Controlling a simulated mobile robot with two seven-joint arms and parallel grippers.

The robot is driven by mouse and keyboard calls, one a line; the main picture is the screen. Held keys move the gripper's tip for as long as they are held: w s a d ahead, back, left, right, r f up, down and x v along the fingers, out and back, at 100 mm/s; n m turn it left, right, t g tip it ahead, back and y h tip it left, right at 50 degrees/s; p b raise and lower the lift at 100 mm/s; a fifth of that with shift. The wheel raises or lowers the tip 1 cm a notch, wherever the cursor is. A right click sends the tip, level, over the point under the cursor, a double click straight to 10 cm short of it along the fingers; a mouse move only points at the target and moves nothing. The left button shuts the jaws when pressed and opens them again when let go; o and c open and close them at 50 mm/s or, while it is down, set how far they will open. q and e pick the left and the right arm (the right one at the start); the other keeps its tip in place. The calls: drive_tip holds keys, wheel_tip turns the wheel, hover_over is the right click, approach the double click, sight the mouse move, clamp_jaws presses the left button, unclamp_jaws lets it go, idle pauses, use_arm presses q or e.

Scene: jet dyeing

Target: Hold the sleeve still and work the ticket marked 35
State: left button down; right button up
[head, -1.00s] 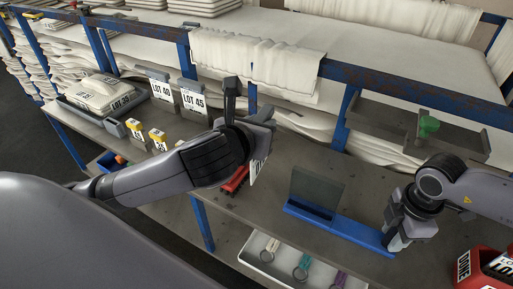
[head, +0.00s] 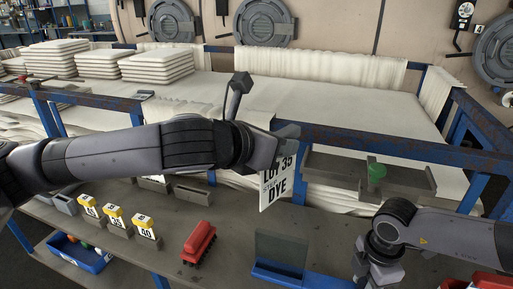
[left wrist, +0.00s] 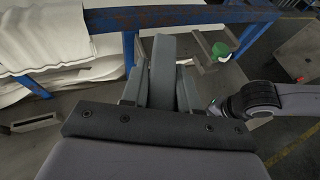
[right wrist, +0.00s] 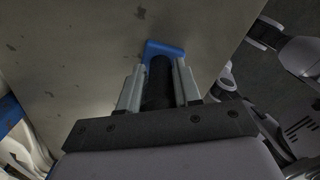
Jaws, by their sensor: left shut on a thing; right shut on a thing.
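The white ticket (head: 277,186), reading LOT 35 DYE, hangs slightly tilted from my left gripper (head: 284,130), which is shut on it above the bench. In the left wrist view my left gripper (left wrist: 161,85) shows its fingers, but I cannot make out the ticket. The sleeve (head: 281,247) is a dark see-through panel in a blue base on the bench, below the ticket in the head view and apart from it. My right gripper (head: 377,277) is shut on the blue base's right end, partly hidden by the arm. The blue end (right wrist: 163,47) also shows in the right wrist view.
A red block (head: 199,243) lies left of the sleeve. Several yellow-topped number markers (head: 116,220) stand further left, near a blue bin (head: 83,254). A blue rail (head: 400,145) runs behind the bench.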

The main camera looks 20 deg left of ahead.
use_arm(q)
drive_tip(key=shift+s+d+r+m+g+h, duration=0.7)
drive_tip(key=shift+s+d+m+g+h, duration=0.5)
drive_tip(key=shift+d+m+g+h, duration=2.55)
drive_tip(key=shift+s+a+m+g+h, duration=0.1)
drive_tip(key=shift+s+a+m+g, duration=0.2)
drive_tip(key=shift+a+m+g, duration=0.6)
drive_tip(key=shift+s+a+m+g+h, duration=0.1)
drive_tip(key=shift+s+a+m+g, duration=0.15)
drive_tip(key=shift+a+m+g, duration=0.6)
drive_tip(key=shift+s+a+m+g+h, duration=0.1)
drive_tip(key=shift+s+a+m+g, duration=0.2)
drive_tip(key=shift+a+m+g, duration=0.6)
drive_tip(key=shift+d+t, duration=0.1)
drive_tip(key=shift+t, duration=0.2)
wheel_tip(320, 180, down, 18)
drive_tip(key=shift+f, duration=0.2)
